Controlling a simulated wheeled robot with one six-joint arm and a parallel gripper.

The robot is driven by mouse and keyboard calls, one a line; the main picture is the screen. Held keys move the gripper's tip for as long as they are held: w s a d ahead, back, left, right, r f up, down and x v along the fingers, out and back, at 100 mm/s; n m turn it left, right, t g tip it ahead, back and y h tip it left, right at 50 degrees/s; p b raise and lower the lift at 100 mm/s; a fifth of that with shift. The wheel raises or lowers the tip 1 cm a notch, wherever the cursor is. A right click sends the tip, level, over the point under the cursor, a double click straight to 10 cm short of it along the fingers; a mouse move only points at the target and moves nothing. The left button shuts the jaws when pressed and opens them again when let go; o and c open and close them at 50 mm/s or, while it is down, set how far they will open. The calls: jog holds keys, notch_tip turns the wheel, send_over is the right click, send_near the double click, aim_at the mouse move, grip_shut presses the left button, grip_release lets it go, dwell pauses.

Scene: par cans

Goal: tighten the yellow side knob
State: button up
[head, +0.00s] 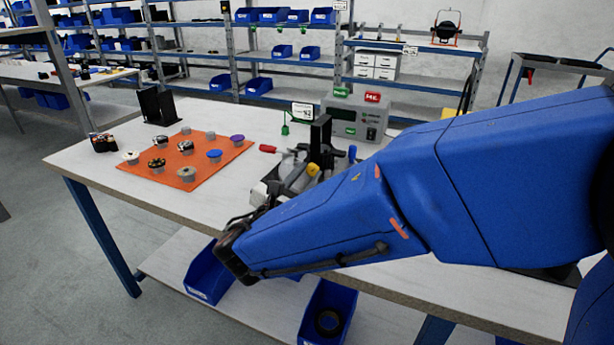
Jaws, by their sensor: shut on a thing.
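The yellow side knob (313,169) shows as a small spot on the dark and grey fixture (321,140) on the workbench. My blue arm reaches in from the right, and its wrist bends away near the bench's front edge. My gripper (304,176) is a small grey shape beyond the wrist, at the yellow knob. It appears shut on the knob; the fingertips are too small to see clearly. My forearm hides the lower part of the fixture.
An orange mat (205,165) with several small knobs lies left on the workbench (112,174). A grey meter box (356,116) stands behind the fixture. A red-handled tool (268,149) and black bookend-like stand (157,106) are nearby. Blue bins (208,275) sit below the front edge.

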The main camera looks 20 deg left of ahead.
jog(key=o, duration=1.1)
jog(key=shift+s, duration=0.15)
jog(key=s, duration=0.5)
jog(key=s+a, duration=0.1)
jog(key=s, duration=1.1)
jog(key=shift+a, duration=0.15)
